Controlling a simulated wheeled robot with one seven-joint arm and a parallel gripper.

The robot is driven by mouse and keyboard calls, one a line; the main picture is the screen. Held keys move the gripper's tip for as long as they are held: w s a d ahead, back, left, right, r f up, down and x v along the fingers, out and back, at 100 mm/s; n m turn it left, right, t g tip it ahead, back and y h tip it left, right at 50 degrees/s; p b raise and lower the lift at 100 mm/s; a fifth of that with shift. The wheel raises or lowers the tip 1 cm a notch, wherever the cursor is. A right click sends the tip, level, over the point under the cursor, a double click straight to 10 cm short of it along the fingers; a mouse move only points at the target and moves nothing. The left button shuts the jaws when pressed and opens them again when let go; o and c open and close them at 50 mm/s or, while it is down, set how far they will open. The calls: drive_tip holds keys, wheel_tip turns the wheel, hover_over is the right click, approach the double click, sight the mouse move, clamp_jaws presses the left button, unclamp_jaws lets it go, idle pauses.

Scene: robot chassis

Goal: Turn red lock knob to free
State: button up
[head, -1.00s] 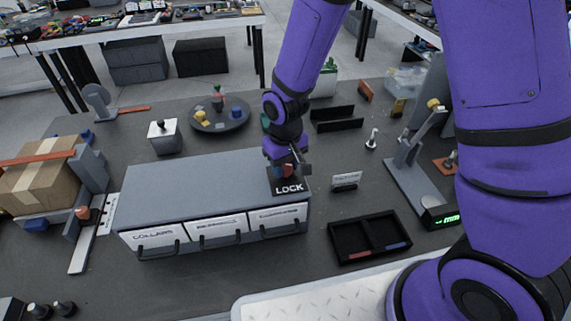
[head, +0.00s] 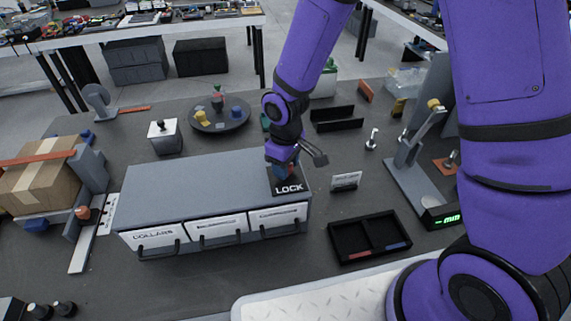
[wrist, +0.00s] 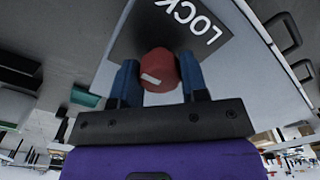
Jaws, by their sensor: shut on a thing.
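The red lock knob (wrist: 158,72) sits upright on a dark plate marked LOCK (wrist: 133,38), with a pale mark on its side in the wrist view. My gripper (wrist: 159,66) has its two blue fingers on either side of the knob, shut on it. In the head view my gripper (head: 284,172) points down over the LOCK plate (head: 291,188), at the right end of the grey drawer cabinet (head: 190,178). The knob is mostly hidden behind the fingers there. The three labelled drawers look shut.
A grey lever stand (head: 408,180) is farther right. Behind are a round dark dish (head: 232,125) and a grey box with a knob (head: 165,143).

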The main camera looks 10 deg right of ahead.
drive_tip(key=o, duration=0.9)
drive_tip(key=shift+r, duration=0.1)
wheel_tip(320, 180, up, 11)
drive_tip(key=shift+f, duration=0.15)
idle(0.4)
